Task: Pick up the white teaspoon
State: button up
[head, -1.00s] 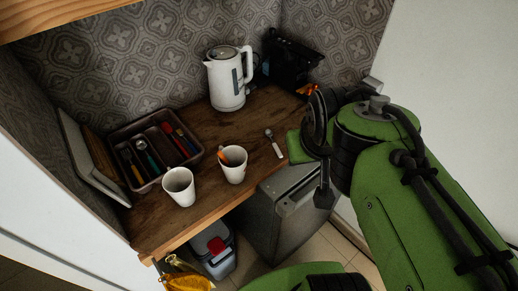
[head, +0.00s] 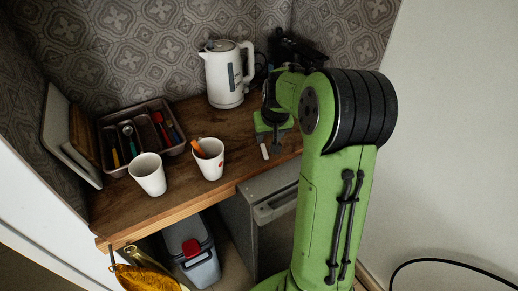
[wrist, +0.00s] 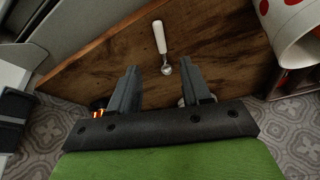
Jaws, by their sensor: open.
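The white teaspoon (head: 264,152) lies on the wooden counter near its front edge, with only its white handle showing in the head view. In the wrist view the teaspoon (wrist: 160,38) shows whole, its metal bowl toward my gripper and its handle pointing away. My gripper (wrist: 160,66) is open and empty, with the spoon's bowl appearing between the fingertips. In the head view my gripper (head: 272,132) is over the counter just behind the spoon handle, and my arm partly hides it. The height gap between fingers and spoon is hard to judge.
Two white cups, one plain (head: 148,176) and one with an orange item inside (head: 208,160), stand left of the spoon. A cutlery tray (head: 172,150) is farther left. A white kettle (head: 224,78) stands behind. Wallpapered walls enclose the counter (head: 180,197).

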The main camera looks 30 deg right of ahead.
aim_at(264, 150)
jog(key=x, duration=0.3)
jog(key=b+x, duration=0.1)
jog(key=x, duration=0.3)
jog(key=b+x, duration=0.1)
jog(key=x, duration=0.2)
jog(key=shift+w+d+f, duration=0.15)
jog(key=shift+w+f, duration=0.1)
jog(key=shift+w, duration=0.2)
jog(key=shift+r, duration=0.1)
jog(key=shift+c, duration=0.2)
grip_shut()
